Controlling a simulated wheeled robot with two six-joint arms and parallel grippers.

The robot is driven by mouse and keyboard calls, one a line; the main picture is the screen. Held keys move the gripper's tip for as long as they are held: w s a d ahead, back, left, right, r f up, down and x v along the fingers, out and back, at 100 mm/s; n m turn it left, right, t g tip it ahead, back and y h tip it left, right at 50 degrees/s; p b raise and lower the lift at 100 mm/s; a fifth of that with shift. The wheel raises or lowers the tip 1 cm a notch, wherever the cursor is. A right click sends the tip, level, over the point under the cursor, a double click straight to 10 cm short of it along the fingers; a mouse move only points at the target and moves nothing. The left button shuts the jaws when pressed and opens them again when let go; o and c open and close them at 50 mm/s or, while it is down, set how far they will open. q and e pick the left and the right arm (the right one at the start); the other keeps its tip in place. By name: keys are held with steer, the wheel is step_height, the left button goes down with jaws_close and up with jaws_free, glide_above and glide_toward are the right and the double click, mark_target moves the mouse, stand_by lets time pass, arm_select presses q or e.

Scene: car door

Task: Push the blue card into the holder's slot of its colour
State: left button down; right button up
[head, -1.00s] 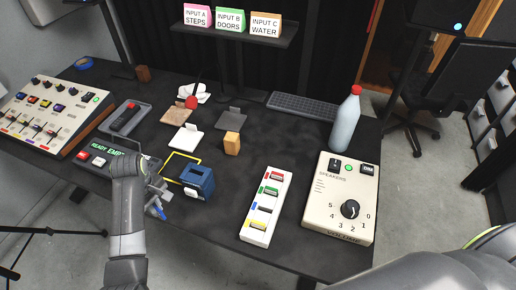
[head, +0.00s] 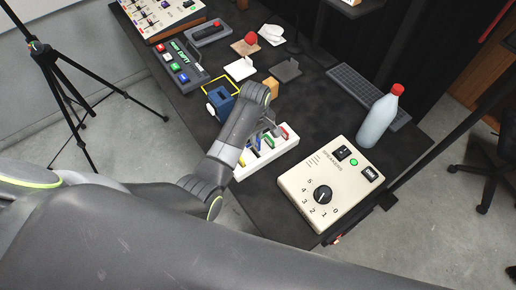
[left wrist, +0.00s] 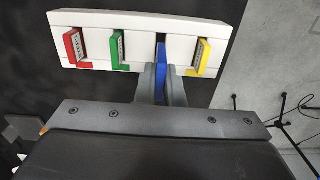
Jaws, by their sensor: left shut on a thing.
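The white card holder (head: 241,172) lies on the dark table in the head view, and it fills the top of the left wrist view (left wrist: 90,20). It carries a red card (left wrist: 74,46), a green card (left wrist: 117,47) and a yellow card (left wrist: 202,52). My left gripper (left wrist: 161,76) is shut on the blue card (left wrist: 162,55), which stands between the green and yellow cards at the holder. How deep the blue card sits in its slot is hidden by the fingers. In the head view my left gripper (head: 266,130) is over the holder, partly covering it.
The speaker box (head: 330,185) with a knob stands right of the holder. A bottle (head: 380,118) and keyboard (head: 365,92) are behind it. A blue block-like device (head: 221,101) and a wooden block (head: 271,88) are close by on the far side.

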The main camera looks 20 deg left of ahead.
mark_target(255, 147)
arm_select(q)
steer(key=f, duration=0.3)
steer(key=shift+w+a, duration=0.1)
steer(key=shift+a, duration=0.2)
step_height(255, 147, down, 3)
steer(key=shift+d+r, duration=0.1)
steer(key=shift+d, duration=0.05)
steer(key=shift+f, duration=0.45)
arm_select(e)
steer(key=shift+a+r, duration=0.1)
steer(key=shift+a, duration=0.25)
arm_select(q)
steer(key=shift+f, duration=0.15)
steer(key=c, duration=1.6)
jaws_free()
steer(key=shift+o, duration=0.3)
arm_select(e)
steer(key=shift+a, duration=0.15)
